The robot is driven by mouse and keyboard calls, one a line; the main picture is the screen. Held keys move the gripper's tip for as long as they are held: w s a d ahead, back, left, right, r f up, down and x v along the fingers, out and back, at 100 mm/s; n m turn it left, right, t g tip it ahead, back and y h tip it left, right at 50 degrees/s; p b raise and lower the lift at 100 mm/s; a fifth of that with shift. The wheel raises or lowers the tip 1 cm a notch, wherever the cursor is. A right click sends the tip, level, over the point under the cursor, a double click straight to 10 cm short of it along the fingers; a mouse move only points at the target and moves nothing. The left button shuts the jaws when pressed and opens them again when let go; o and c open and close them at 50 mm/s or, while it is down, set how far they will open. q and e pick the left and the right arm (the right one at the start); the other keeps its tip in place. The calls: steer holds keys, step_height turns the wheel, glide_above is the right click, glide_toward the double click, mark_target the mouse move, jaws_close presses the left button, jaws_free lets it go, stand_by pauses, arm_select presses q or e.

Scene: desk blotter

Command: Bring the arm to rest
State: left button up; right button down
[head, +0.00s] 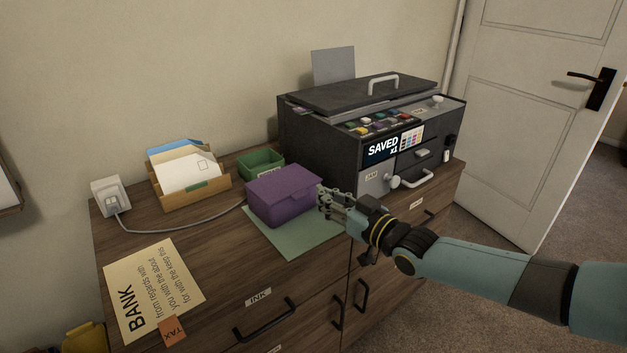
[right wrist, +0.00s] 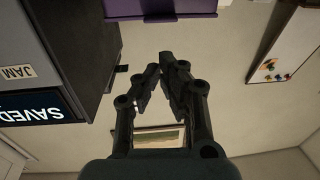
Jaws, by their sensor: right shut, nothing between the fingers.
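My right gripper (head: 325,202) reaches in from the right in the head view. Its fingers are at the right side of a purple lidded box (head: 283,197), over the edge of the green blotter (head: 290,240). I cannot tell whether it touches the box. In the right wrist view my right gripper (right wrist: 160,70) is shut with nothing between its fingers, and the purple box (right wrist: 160,8) shows at the top edge. My left gripper is not in view.
A dark printer (head: 320,140) with a screen reading SAVED stands right of the box. A green tray (head: 261,164), a letter holder (head: 190,190), a plug with a cable (head: 112,198) and a BANK letter (head: 155,285) lie left. Drawer handles (head: 265,320) stick out in front.

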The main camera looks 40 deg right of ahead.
steer(key=s, duration=0.1)
steer(key=s+f, duration=0.1)
steer(key=s, duration=0.1)
steer(key=shift+s, duration=0.15)
steer(key=s+a+f+g, duration=0.25)
steer(key=s+f, duration=0.25)
steer(key=f, duration=0.3)
steer(key=s+a+f+m+g, duration=0.1)
steer(key=s+f+g, duration=0.2)
steer(key=s+f, duration=0.35)
steer(key=s+a+f+g, duration=0.2)
steer(key=s+f, duration=0.2)
steer(key=f, duration=0.6)
steer(key=s+a+f+g, duration=0.2)
steer(key=s+f+g, duration=0.1)
steer(key=s, duration=0.5)
steer(key=s+a+f+n+g, duration=0.1)
steer(key=s+a+f+g, duration=0.1)
steer(key=s+f, duration=0.3)
steer(key=s+a+f+g, duration=0.2)
steer(key=s+f+g, duration=0.2)
steer(key=s, duration=0.9)
steer(key=shift+f+n, duration=0.3)
steer(key=shift+f, duration=0.2)
